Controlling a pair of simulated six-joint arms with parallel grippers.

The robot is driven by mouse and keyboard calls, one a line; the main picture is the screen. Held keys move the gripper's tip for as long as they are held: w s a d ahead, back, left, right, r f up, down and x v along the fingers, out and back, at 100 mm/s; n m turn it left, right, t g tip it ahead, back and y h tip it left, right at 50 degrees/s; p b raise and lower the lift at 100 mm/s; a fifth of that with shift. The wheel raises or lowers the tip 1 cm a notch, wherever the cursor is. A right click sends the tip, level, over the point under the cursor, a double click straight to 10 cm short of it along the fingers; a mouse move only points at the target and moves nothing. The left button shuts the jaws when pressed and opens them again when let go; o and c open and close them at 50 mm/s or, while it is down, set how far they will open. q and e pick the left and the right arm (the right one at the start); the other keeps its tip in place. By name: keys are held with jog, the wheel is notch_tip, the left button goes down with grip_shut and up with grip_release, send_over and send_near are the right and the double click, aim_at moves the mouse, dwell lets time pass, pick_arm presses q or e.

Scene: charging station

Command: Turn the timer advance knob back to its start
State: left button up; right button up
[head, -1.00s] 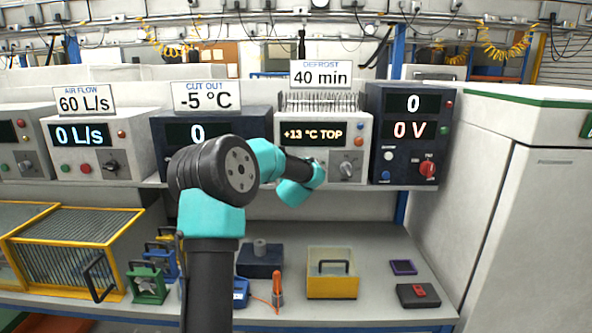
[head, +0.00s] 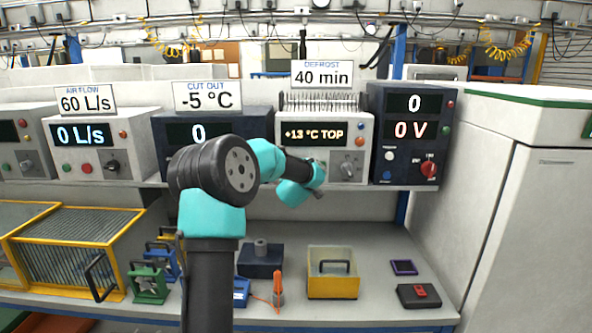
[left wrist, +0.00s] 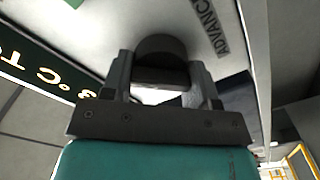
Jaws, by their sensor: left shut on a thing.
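The timer advance knob (left wrist: 160,52) is a dark round knob on a pale panel, beside a printed label that begins "ADVANC" (left wrist: 207,25). In the left wrist view my left gripper (left wrist: 162,82) has one finger on each side of it and is shut on it. In the head view the knob and fingertips are hidden behind my left wrist, at the lower left of the white defrost box (head: 366,130). That box has a display reading "+13 °C TOP" (head: 313,134) and another grey knob (head: 347,170) to the right of my wrist. My right gripper is not in view.
A dark box with a red knob (head: 428,169) stands close on the right, and a "CUT OUT" box (head: 240,124) on the left. Below the shelf are a yellow bin (head: 332,288), an orange-handled tool (head: 277,285) and a dark block (head: 262,264) on the bench.

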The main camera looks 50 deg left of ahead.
pick_arm(q)
jog(key=n, duration=0.4)
jog(key=shift+n, duration=0.3)
jog(key=n, duration=0.4)
jog(key=shift+f+n, duration=0.15)
jog(key=shift+n, duration=0.25)
jog(key=shift+s, duration=0.1)
jog(key=o, duration=0.9)
jog(key=v, duration=1.7)
jog(key=shift+s+d, duration=0.15)
